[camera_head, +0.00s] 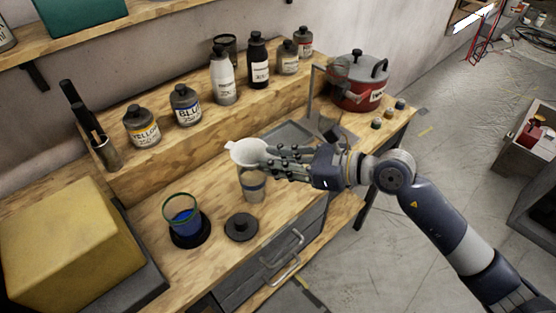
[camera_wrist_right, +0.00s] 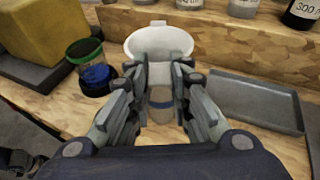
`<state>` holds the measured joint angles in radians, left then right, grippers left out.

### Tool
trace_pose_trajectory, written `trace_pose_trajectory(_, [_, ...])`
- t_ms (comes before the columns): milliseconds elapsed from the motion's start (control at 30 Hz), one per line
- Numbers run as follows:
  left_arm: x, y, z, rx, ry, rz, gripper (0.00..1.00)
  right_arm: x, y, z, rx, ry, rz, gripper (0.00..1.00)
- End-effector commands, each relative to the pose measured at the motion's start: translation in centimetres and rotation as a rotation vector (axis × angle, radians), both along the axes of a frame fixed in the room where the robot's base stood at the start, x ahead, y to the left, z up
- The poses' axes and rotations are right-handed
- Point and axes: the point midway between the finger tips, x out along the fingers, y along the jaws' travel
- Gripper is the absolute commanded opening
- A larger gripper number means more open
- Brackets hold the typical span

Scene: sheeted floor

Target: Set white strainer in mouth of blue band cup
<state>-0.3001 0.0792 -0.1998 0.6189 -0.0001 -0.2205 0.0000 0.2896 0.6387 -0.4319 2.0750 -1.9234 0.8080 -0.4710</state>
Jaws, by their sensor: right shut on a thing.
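The white strainer (camera_head: 246,151) is a shallow white bowl, held by my right gripper (camera_head: 279,160) above the workbench. In the right wrist view the strainer (camera_wrist_right: 158,42) sits at the tips of the gripper's fingers (camera_wrist_right: 161,78). The blue band cup (camera_head: 252,184) is a clear cup with a blue-grey band, standing upright on the bench below the gripper. In the right wrist view the cup (camera_wrist_right: 161,104) shows between the fingers, below the strainer. The strainer appears above the cup's mouth; I cannot tell whether they touch.
A green-rimmed cup of blue liquid (camera_head: 181,215) and a black lid (camera_head: 241,227) stand on the bench. Bottles line the raised shelf, including a blue-label one (camera_head: 186,106). A red pot (camera_head: 358,82) stands at the right.

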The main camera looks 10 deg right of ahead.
Motion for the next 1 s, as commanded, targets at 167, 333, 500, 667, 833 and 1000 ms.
trace_pose_trajectory(167, [0.0, 0.0, -0.3, 0.0, 0.0, 0.0, 0.42, 0.0, 0.0, -0.3, 0.0, 0.0, 0.0, 0.06])
trace_pose_trajectory(333, [0.0, 0.0, -0.7, 0.0, -0.001, 0.0, 0.42, 0.0, 0.0, -0.8, 0.0, 0.0, 0.0, 0.06])
trace_pose_trajectory(500, [0.0, 0.0, -1.1, 0.0, -0.001, 0.0, 0.42, 0.0, 0.0, -1.2, 0.0, -0.001, 0.0, 0.06])
trace_pose_trajectory(667, [0.1, 0.0, -1.4, 0.0, -0.001, 0.0, 0.42, 0.0, 0.0, -1.6, 0.0, -0.001, 0.0, 0.06])
trace_pose_trajectory(833, [0.1, 0.0, -1.8, 0.0, -0.002, 0.0, 0.42, 0.0, 0.0, -2.0, 0.0, -0.001, 0.0, 0.06])
trace_pose_trajectory(1000, [0.1, 0.0, -2.1, 0.0, -0.002, 0.0, 0.42, 0.0, 0.0, -2.5, 0.0, -0.001, 0.0, 0.06])
